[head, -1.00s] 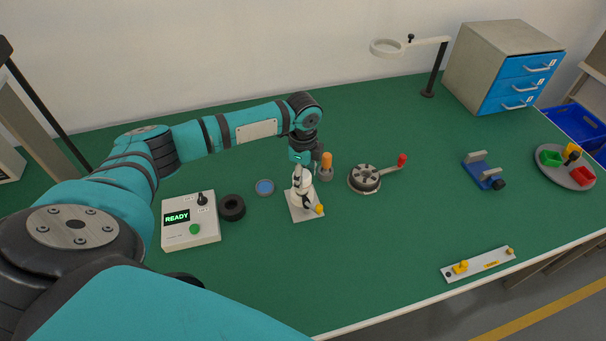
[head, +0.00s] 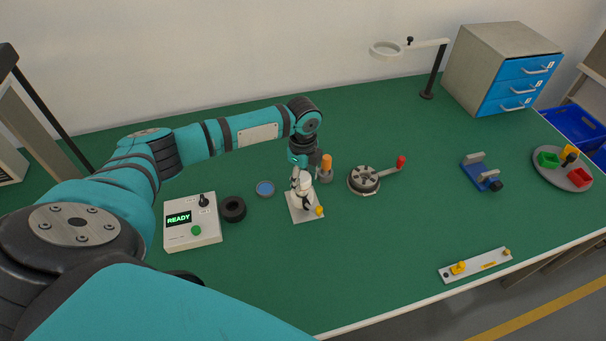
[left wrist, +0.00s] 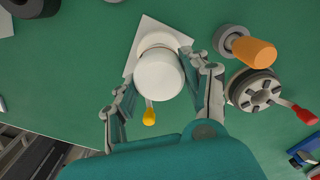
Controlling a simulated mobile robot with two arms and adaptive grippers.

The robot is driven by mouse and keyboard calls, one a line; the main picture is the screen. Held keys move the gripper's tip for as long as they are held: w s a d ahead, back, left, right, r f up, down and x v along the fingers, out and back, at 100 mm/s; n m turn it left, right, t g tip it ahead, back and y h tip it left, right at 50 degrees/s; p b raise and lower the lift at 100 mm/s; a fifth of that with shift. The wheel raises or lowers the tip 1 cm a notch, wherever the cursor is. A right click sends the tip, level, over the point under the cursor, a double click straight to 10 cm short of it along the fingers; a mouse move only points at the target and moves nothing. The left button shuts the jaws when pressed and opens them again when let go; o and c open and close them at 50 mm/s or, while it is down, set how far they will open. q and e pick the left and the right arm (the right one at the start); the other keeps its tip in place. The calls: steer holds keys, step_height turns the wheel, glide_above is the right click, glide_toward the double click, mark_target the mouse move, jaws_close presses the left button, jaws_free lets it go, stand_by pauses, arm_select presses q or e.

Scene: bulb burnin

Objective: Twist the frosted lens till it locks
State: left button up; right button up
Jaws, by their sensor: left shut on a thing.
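The frosted lens (left wrist: 159,75) is a white, rounded cap, seen from above in the left wrist view. It sits on a fixture with a pale square base plate (head: 301,210) and a yellow knob (left wrist: 149,117). My left gripper (left wrist: 157,78) has one finger on each side of the lens and is shut on it. In the head view the lens (head: 304,181) is partly hidden by my left gripper (head: 302,182). Whether the lens is locked cannot be told. My right gripper is not in view.
A control box (head: 190,222) reading READY and a black ring (head: 232,209) stand to the left. An orange-handled tool (head: 326,166) stands close behind the fixture. A round indexing plate with a red-handled crank (head: 364,180) is to its right. The front middle of the green bench is clear.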

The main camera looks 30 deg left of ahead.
mark_target(303, 177)
arm_select(q)
steer(key=shift+m, duration=0.3)
steer(key=shift+m+p, duration=0.45)
steer(key=shift+m, duration=0.35)
steer(key=o, duration=1.2)
steer(key=shift+c, duration=0.2)
step_height(303, 177, up, 12)
